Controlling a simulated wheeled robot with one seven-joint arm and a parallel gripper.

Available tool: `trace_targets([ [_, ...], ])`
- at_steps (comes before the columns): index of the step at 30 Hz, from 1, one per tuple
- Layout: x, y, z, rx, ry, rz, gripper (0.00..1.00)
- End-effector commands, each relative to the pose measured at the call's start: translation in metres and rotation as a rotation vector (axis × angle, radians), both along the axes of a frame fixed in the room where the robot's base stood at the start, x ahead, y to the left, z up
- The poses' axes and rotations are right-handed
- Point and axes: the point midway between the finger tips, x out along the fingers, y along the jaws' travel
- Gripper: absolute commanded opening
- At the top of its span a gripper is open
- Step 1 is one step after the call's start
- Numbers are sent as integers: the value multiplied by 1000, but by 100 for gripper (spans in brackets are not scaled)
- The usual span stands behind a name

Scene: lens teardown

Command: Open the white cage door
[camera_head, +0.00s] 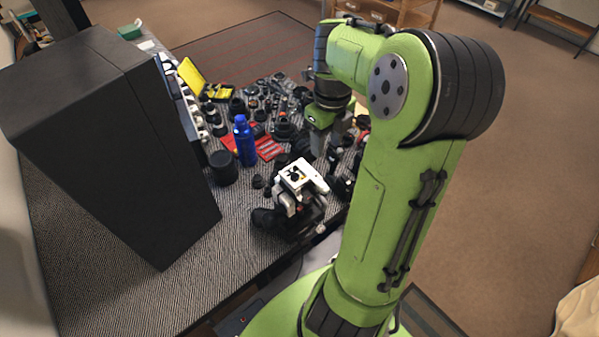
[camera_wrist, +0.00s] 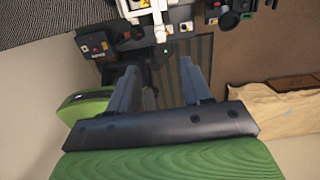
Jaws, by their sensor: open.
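A white frame-like part (camera_head: 302,176) with a small yellow label tops a black rig (camera_head: 300,218) near the table's front edge. It may be the cage with its door; I cannot tell the door apart or whether it is shut. White parts (camera_wrist: 150,12) with a yellow label also show at the top of the wrist view. My gripper (camera_wrist: 161,88) is open and empty, its two grey fingers apart and touching nothing. In the head view my gripper (camera_head: 325,140) points down just behind and to the right of the white part, partly hidden by my arm.
A blue bottle (camera_head: 244,142), a black cup (camera_head: 223,168), red trays (camera_head: 268,148) and an open yellow case (camera_head: 191,77) stand on the grey patterned table (camera_head: 110,290). Several black lens parts crowd the back. A large black box (camera_head: 100,130) blocks the left. The front left table is clear.

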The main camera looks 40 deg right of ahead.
Motion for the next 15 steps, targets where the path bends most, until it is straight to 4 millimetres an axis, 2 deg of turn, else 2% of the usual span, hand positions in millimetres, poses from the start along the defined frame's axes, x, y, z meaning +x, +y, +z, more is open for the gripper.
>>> trace_targets([
  [5, -1, 0, -28, 5, 3, -7, 49],
  [15, -1, 1, -115, 6, 2, -3, 49],
])
